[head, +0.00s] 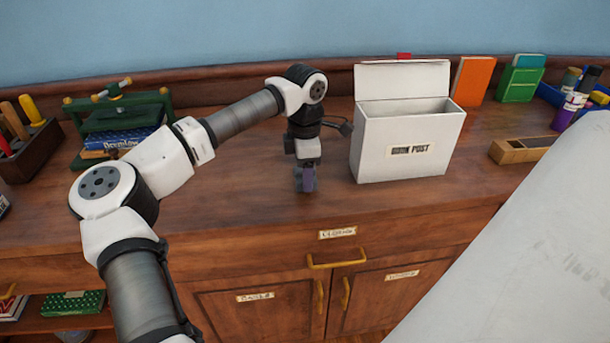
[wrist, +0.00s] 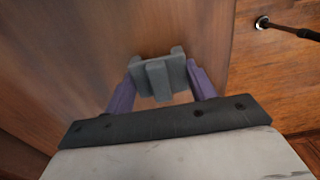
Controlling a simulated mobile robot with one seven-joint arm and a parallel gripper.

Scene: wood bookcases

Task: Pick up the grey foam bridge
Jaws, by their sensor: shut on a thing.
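The grey foam bridge (wrist: 158,78) is a small grey block with notched ends, seen in the wrist view between the two purple fingers of my gripper (wrist: 160,88). The fingers press on its left and right sides, so my gripper is shut on it. In the head view my gripper (head: 305,180) points down at the wooden top, left of the white box. The bridge is mostly hidden there behind the fingers, and I cannot tell whether it touches the wood.
The white box (head: 405,152) with an open lid stands just right of my gripper. A green press (head: 118,112) over books and a tool rack (head: 30,150) are at the left. The top's front edge is close, with clear wood left of my gripper.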

